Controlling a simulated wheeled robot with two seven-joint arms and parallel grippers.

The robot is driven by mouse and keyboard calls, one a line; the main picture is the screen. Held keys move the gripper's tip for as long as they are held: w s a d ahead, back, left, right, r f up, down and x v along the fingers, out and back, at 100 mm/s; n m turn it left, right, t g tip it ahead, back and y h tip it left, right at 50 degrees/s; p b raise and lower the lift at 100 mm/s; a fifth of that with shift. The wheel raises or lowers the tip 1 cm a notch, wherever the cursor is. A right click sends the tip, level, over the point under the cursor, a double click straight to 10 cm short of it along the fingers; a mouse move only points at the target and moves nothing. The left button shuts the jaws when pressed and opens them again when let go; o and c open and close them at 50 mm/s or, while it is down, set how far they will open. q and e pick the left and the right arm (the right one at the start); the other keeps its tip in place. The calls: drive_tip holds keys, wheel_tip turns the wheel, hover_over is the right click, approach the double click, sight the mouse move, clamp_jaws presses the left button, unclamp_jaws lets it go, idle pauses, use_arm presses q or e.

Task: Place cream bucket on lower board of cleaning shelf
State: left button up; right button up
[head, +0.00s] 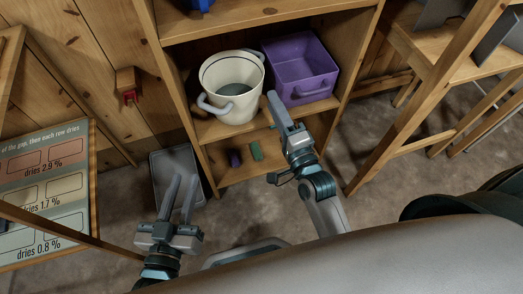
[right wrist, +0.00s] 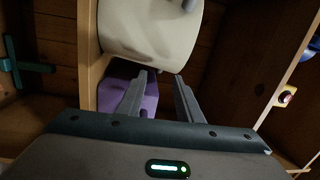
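The cream bucket (head: 232,82), with a dark rim line and a pale handle, stands upright on the middle board (head: 217,131) of the wooden cleaning shelf. It also shows at the top of the right wrist view (right wrist: 150,30). My left gripper (head: 182,195) is open and empty, low in front of the shelf's left side.
A purple tub (head: 299,68) stands right beside the bucket on the same board. A grey bin (head: 170,168) is on the floor at left. A wooden ladder-like frame (head: 420,100) stands at right.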

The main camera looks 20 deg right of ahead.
drive_tip(key=s+a+n+g+y, duration=0.1)
drive_tip(key=s+a+n+y, duration=0.1)
drive_tip(key=s+a+n, duration=0.2)
drive_tip(key=s+a+n+g+y, duration=0.2)
drive_tip(key=s+a+n, duration=0.3)
drive_tip(key=s+n, duration=0.6)
drive_tip(key=n, duration=0.4)
drive_tip(key=shift+f+g, duration=0.3)
drive_tip(key=shift+f, duration=0.1)
use_arm(q)
drive_tip(key=shift+f, duration=0.25)
use_arm(e)
drive_tip(key=shift+f, duration=0.1)
